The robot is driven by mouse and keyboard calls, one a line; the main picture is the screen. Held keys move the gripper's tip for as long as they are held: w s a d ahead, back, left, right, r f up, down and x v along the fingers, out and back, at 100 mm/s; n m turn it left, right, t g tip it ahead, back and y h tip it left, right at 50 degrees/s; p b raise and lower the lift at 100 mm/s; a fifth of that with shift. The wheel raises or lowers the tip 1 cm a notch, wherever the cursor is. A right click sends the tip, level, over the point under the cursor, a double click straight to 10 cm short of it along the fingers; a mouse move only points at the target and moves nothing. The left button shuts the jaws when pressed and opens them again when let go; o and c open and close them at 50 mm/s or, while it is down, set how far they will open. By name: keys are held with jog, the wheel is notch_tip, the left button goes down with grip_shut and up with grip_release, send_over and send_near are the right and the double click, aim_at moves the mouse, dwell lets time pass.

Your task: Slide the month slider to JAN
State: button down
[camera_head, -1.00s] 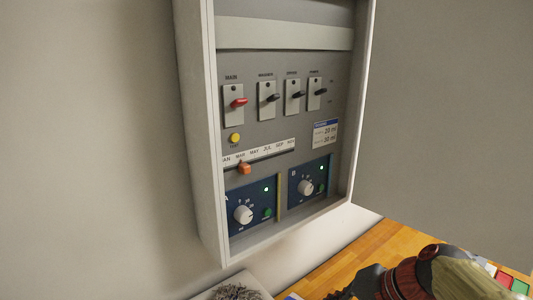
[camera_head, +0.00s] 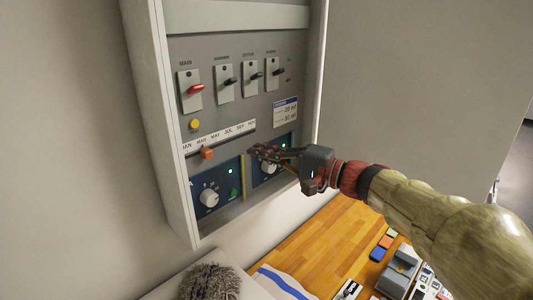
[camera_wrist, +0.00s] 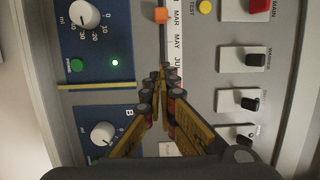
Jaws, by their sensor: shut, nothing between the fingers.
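The month slider is an orange knob (camera_head: 207,153) on a slot under a white month strip (camera_head: 228,134) in the wall panel. The knob stands near MAR, to the right of JAN at the strip's left end. It also shows at the top of the wrist view (camera_wrist: 161,14), beside MAR. My gripper (camera_head: 254,150) is shut and empty, in front of the panel to the right of the knob and apart from it. In the wrist view my closed fingertips (camera_wrist: 162,72) lie over the slot line near JUL. Whether they touch the panel cannot be told.
A red MAIN switch (camera_head: 195,88) and several black switches are above the strip, with a yellow button (camera_head: 195,124) just above its left part. Blue dial modules (camera_head: 217,187) sit below. The cabinet's raised rim (camera_head: 160,130) surrounds the panel. A wooden table (camera_head: 315,245) stands below.

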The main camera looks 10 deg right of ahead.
aim_at(214, 148)
jog(key=p+x, duration=0.1)
jog(key=x, duration=0.4)
jog(key=shift+w+a, duration=0.1)
jog(key=shift+a, duration=0.1)
jog(key=a, duration=0.1)
jog(key=s+a, duration=0.1)
jog(key=shift+s+a+r+p, duration=0.1)
jog(key=shift+s+a+p, duration=0.2)
jog(key=shift+s+a, duration=0.25)
jog(key=shift+s, duration=0.05)
jog(key=shift+w+a, duration=0.1)
jog(key=shift+a, duration=0.05)
